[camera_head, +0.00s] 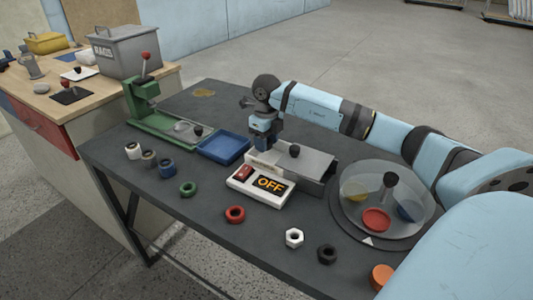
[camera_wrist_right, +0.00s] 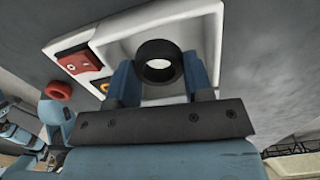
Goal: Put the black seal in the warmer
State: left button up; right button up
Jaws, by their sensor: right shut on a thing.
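The warmer (camera_head: 259,187) is a white box with a red switch and a display reading OFF. In the wrist view its white open recess (camera_wrist_right: 205,45) shows behind the seal. My right gripper (camera_head: 262,143) is over the back left of the warmer. In the wrist view the right gripper (camera_wrist_right: 160,82) is shut on the black seal (camera_wrist_right: 158,47), a thick ring between the two blue fingers, in front of the recess. Whether the seal touches the warmer cannot be told. The seal is hidden in the head view. My left gripper is not in view.
A grey metal cover (camera_head: 312,160) with a black knob lies right of the gripper. A blue tray (camera_head: 224,147) and green press (camera_head: 146,108) are left. A green ring (camera_head: 188,189), red ring (camera_head: 235,214), white nut (camera_head: 294,238) and black nut (camera_head: 326,253) lie in front. A clear-domed turntable (camera_head: 350,222) is right.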

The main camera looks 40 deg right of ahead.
aim_at(266, 159)
jog(key=shift+f, duration=2.05)
jog(key=shift+b, duration=0.3)
jog(key=shift+f, duration=0.15)
jog(key=o, duration=0.9)
notch_tip(266, 159, up, 12)
jog(key=shift+r+p, duration=0.2)
jog(key=shift+p, duration=0.8)
